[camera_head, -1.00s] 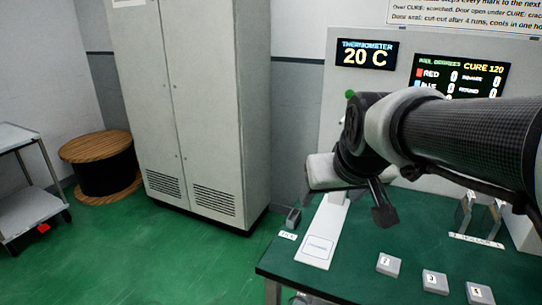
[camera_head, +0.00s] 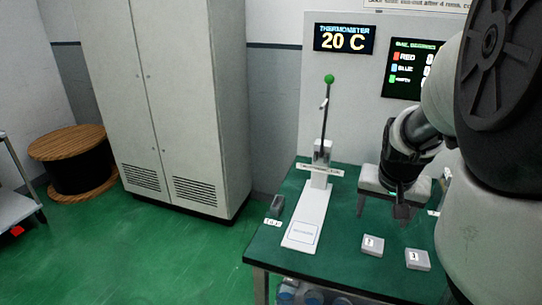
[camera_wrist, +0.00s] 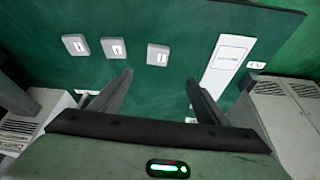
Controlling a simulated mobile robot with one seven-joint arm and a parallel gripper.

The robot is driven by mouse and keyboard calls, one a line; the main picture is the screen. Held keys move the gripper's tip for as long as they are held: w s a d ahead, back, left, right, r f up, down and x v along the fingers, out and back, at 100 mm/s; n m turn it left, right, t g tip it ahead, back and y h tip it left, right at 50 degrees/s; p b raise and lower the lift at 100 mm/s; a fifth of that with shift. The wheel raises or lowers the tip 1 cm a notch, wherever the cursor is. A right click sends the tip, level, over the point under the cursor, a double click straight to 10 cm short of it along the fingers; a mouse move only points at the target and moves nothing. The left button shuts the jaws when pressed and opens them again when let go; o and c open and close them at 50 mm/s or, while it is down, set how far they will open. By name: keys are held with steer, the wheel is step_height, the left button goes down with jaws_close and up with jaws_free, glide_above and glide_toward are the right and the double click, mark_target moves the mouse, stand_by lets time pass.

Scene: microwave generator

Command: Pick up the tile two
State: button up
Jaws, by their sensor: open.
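Tile two (camera_head: 373,245) is a small grey block with a white label, lying on the green table (camera_head: 335,267) just right of the white lever base. In the wrist view it is the tile nearest the white base (camera_wrist: 158,54), a little beyond the gap between my fingertips. My gripper (camera_head: 382,208) is over the table behind the tile, fingers pointing down. In the wrist view my gripper (camera_wrist: 160,80) has its fingers spread apart with only bare green table between them. Nothing is held.
Tile three (camera_head: 417,259) lies to the right of tile two, and another tile (camera_wrist: 75,44) lies beyond it in the wrist view. The white lever base (camera_head: 304,225) carries an upright lever with a green knob (camera_head: 329,78). A thermometer display (camera_head: 344,39) reads 20 C.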

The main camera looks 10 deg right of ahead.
steer(key=b, duration=0.4)
glide_toward(373, 244)
steer(key=shift+w+f, duration=0.15)
steer(key=shift+f, duration=0.7)
steer(key=shift+b+x, duration=1.2)
steer(key=shift+x, duration=1.9)
steer(key=shift+d, duration=0.2)
steer(key=shift+r, duration=0.1)
steer(key=c, duration=1.2)
